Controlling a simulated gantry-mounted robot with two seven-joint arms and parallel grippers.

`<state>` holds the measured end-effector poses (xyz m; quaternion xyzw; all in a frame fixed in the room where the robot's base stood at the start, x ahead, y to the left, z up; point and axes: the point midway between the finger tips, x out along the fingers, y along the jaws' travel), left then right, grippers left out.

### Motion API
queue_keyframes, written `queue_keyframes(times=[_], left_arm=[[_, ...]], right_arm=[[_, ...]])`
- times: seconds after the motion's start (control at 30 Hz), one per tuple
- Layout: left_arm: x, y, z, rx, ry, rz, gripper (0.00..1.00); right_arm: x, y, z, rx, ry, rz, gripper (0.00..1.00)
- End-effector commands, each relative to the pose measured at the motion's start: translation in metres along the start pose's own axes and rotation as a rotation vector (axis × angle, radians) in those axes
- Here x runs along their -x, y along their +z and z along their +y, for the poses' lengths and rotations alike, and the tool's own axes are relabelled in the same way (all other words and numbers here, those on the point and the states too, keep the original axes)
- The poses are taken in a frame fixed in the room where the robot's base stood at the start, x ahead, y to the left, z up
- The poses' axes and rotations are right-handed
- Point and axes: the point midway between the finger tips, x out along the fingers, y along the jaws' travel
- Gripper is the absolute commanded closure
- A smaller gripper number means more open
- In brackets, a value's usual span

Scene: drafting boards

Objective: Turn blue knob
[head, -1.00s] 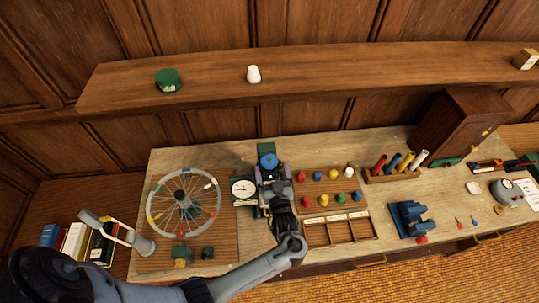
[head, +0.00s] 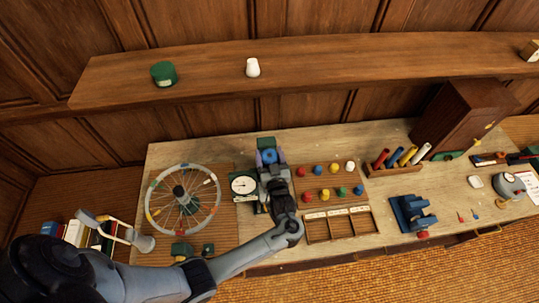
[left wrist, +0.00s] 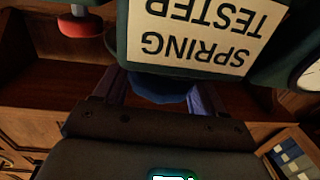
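The blue knob (head: 268,157) is on the green spring tester (head: 266,143) at the back of the bench. My left gripper (head: 270,159) reaches it from the front, with its purple fingers on either side of it. In the left wrist view the blue knob (left wrist: 160,92) fills the gap between the fingers and appears to touch both. The spring tester's label (left wrist: 195,35) hides the knob's upper part there. My right gripper is in neither view.
A white dial (head: 243,185) stands just left of my gripper, with a spoked wheel (head: 184,203) farther left. A board of coloured knobs (head: 330,184) and a divided wooden tray (head: 339,225) lie to the right. A shelf (head: 330,75) runs above the bench.

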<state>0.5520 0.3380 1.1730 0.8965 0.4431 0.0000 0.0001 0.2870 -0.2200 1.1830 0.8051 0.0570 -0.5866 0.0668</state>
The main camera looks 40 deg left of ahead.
Motion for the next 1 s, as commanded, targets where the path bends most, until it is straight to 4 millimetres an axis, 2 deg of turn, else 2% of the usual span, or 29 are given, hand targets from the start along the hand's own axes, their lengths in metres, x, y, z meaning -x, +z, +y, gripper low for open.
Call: queue_keyframes(times=[0.03,0.1,0.13,0.37,0.57,1.0], left_arm=[[0.000,0.000,0.000,0.000,0.000,0.000,0.49],[0.000,0.000,0.000,0.000,0.000,0.000,0.59],[0.000,0.000,0.000,0.000,0.000,0.000,0.60],[0.000,-0.001,-0.001,-0.001,0.021,0.000,0.60],[0.000,-0.003,-0.002,-0.003,0.105,0.000,0.60],[-0.001,-0.002,-0.003,-0.006,0.481,0.001,0.60]], right_arm=[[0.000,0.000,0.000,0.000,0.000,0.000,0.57],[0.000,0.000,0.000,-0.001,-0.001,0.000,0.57],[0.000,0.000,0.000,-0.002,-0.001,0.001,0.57],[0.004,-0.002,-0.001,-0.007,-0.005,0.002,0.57],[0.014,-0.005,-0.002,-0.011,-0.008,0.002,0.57],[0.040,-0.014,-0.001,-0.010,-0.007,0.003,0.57]])
